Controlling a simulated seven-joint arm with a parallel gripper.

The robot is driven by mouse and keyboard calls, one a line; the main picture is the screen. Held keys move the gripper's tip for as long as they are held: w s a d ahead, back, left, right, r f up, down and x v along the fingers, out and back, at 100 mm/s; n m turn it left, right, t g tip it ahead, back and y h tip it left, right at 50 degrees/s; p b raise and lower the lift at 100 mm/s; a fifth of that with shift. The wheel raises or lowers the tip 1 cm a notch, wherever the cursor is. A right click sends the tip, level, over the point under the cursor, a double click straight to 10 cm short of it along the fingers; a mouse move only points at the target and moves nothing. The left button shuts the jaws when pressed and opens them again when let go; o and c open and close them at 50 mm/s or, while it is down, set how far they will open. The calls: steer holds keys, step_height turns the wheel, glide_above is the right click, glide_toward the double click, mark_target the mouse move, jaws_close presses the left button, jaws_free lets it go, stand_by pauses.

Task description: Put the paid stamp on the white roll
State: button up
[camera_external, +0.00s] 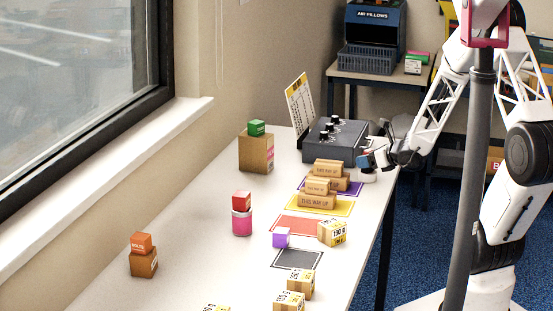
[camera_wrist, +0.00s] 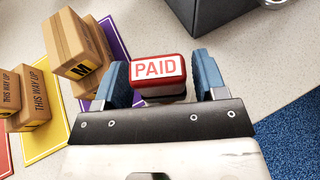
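The paid stamp, a red block with a white PAID label (camera_wrist: 158,70), is between the fingers of my gripper (camera_wrist: 161,76) in the wrist view. The fingers are blue and spread. A narrow gap shows at the stamp's right side, and the left finger is very close to it. In the external view my gripper (camera_external: 370,161) is low at the table's right edge, just above the white roll (camera_external: 369,177). The stamp is mostly hidden there by the fingers. The stamp appears to be over the roll, but I cannot tell whether they touch.
A dark control box (camera_external: 336,140) stands just behind my gripper. Small cartons (camera_external: 318,200) lie on coloured mats to the left. A pink roll (camera_external: 241,223) carries a red block. A brown carton (camera_external: 256,155) carries a green block.

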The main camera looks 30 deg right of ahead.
steer(key=shift+o, duration=0.6)
steer(key=shift+r, duration=0.1)
steer(key=shift+s+r, duration=0.1)
steer(key=shift+s, duration=0.05)
steer(key=v, duration=1.1)
steer(key=shift+s+d+r, duration=0.15)
steer(key=shift+s+d, duration=0.05)
steer(key=shift+s, duration=0.05)
